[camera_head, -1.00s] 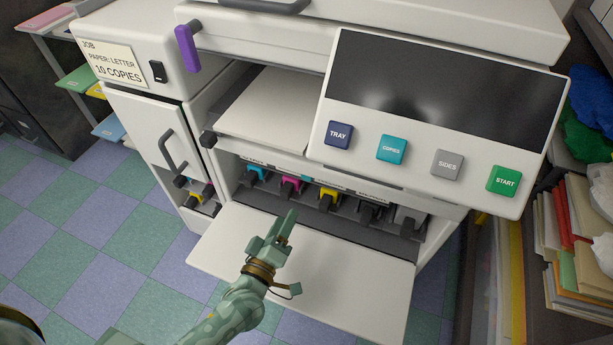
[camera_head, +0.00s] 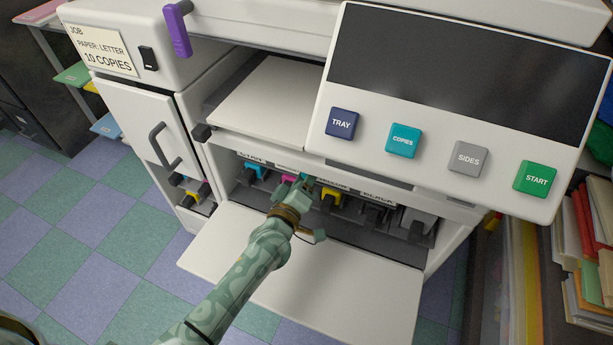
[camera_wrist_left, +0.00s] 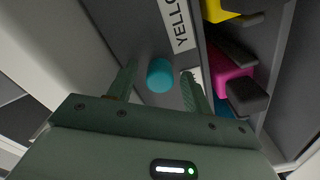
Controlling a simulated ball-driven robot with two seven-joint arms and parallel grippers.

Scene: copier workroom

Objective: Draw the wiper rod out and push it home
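A short round teal knob (camera_wrist_left: 160,75), which looks like the end of the wiper rod, shows in the left wrist view beside a "YELLOW" label. The rest of the rod is hidden. My left gripper (camera_wrist_left: 158,72) is open, with one finger on each side of the knob and gaps visible between. In the head view my left gripper (camera_head: 303,182) reaches into the copier's open front bay, between the magenta cartridge (camera_head: 288,178) and the yellow cartridge (camera_head: 329,194). A bit of teal shows at its fingertips. My right gripper is not in view.
The bay's lowered front door (camera_head: 350,285) lies flat below my left wrist. A cyan cartridge (camera_head: 254,168) and a grey unit (camera_head: 420,218) flank the row. The button panel (camera_head: 440,165) overhangs the bay on the right. A paper tray (camera_head: 265,100) is above.

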